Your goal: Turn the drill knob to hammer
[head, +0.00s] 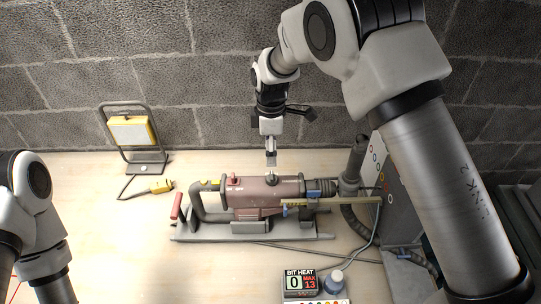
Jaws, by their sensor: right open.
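The drill (258,193) lies on its side along a grey cradle (190,235), with a dull red body and its chuck end to the right. A small knob (271,176) stands on top of the body near the middle. A red part (234,180) sits on top further left. My right gripper (271,160) points down just above the knob and is open. Whether its fingertips touch the knob is too small to tell. The knob's setting cannot be read. Of my left arm only links show at the lower left; its gripper is outside the view.
A work lamp (131,131) with a yellow connector (160,187) stands at the back left. A bit heat display (300,282) and a small bottle (333,279) stand at the front. A hose (355,222) and grey panel (398,180) are on the right. The table's left front is clear.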

